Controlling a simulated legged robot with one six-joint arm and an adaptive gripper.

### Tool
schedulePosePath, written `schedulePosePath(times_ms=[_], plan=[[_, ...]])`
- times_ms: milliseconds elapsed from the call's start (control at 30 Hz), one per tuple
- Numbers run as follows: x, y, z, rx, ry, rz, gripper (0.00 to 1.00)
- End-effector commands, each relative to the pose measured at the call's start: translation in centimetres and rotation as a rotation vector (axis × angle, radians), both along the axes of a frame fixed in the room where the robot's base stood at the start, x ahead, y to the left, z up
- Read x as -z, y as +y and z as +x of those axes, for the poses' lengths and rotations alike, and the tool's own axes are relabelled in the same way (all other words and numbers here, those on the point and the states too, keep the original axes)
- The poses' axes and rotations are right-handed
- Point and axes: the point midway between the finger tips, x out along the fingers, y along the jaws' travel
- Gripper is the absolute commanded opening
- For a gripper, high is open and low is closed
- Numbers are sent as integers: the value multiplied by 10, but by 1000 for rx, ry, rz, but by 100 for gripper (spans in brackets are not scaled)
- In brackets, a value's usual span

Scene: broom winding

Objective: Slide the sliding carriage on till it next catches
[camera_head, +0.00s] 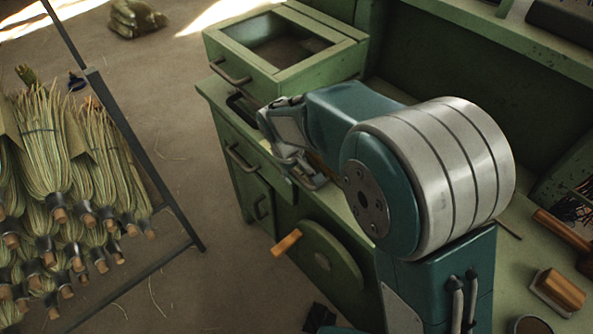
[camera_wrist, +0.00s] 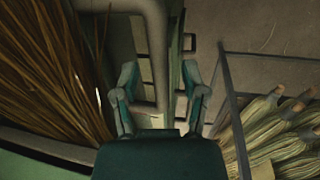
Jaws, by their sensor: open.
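My gripper (camera_head: 288,148) is at the front edge of the green bench, just below the open-topped green box with a handle. In the wrist view my gripper (camera_wrist: 161,98) is open, with one teal finger on each side. A bent, pale grey bar (camera_wrist: 154,50) reaches down between the fingers, nearer the left one; I cannot tell whether either finger touches it. A narrow green upright part (camera_wrist: 175,75) stands close to its right. I cannot make out for sure which part is the sliding carriage; my arm hides much of the bench in the head view.
A green wheel (camera_head: 327,258) with a wooden crank handle (camera_head: 287,242) sits on the bench front. A rack of brooms (camera_head: 45,150) stands at left, beyond open floor. A wooden brush (camera_head: 560,290) lies at right. Brown bristles (camera_wrist: 50,70) fill the wrist view's left.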

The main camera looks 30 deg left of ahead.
Motion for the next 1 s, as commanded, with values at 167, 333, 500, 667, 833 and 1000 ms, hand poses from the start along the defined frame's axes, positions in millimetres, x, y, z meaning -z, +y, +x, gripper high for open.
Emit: schedulePosePath(times_ms=[167,333,500,667,833,1000], plan=[[-3,-1,0,0,-1,3,57],[-26,0,-3,-1,-4,8,57],[-61,6,-9,-1,-4,5,57],[-90,12,-15,-1,-2,1,57],[-110,14,-18,-1,0,-1,57],[-117,13,-19,0,1,-2,57]])
